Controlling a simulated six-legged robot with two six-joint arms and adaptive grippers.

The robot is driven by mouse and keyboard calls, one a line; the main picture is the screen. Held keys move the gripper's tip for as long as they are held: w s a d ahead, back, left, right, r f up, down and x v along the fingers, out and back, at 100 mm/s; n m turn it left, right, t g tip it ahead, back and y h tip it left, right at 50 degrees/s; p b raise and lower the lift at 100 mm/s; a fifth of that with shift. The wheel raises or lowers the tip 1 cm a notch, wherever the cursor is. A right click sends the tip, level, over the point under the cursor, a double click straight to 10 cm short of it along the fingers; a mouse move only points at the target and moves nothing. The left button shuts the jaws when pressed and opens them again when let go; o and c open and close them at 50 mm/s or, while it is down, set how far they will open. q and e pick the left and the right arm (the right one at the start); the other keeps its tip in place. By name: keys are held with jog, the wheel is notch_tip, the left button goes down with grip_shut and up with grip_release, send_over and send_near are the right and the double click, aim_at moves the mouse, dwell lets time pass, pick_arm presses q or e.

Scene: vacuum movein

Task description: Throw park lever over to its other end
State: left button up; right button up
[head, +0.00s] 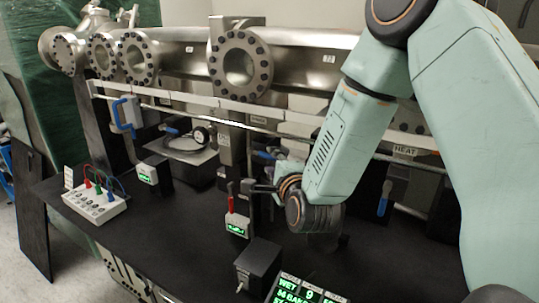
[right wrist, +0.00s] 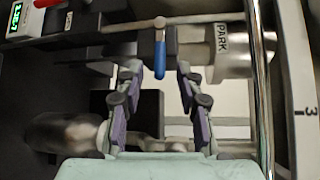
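The park lever has a blue grip (right wrist: 160,58) and hangs from a pale pivot just left of the PARK label (right wrist: 222,40) in the right wrist view. My right gripper (right wrist: 158,92) is open, its two purple-padded fingers apart on either side of the grip's lower end, with nothing visibly pinched. In the head view my right gripper (head: 262,178) is at the pipe rig behind the bench, small and partly hidden by my arm. A small blue part shows beside it, but I cannot tell whether it is the park lever. My left gripper is not in view.
A red-handled box with a green display (head: 237,223) stands close to my right gripper. A black switch box (head: 258,265) and a display panel (head: 305,291) are nearer. Another blue lever (head: 384,198) hangs below the HEAT label. A plug box (head: 93,205) sits at left.

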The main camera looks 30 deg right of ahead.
aim_at(270, 159)
jog(key=x, duration=0.3)
jog(key=shift+d+f, duration=0.25)
jog(key=shift+s+a+r, duration=0.2)
jog(key=shift+s+r, duration=0.25)
jog(key=shift+s, duration=0.15)
jog(key=shift+w+f, duration=0.2)
jog(key=shift+w, duration=0.2)
jog(key=shift+c, duration=0.6)
jog(key=shift+w+d+f, duration=0.15)
jog(key=shift+w+f, duration=0.15)
jog(key=shift+w, duration=0.15)
jog(key=c, duration=0.3)
jog(key=shift+s+r, duration=0.2)
jog(key=shift+s, duration=0.25)
grip_shut()
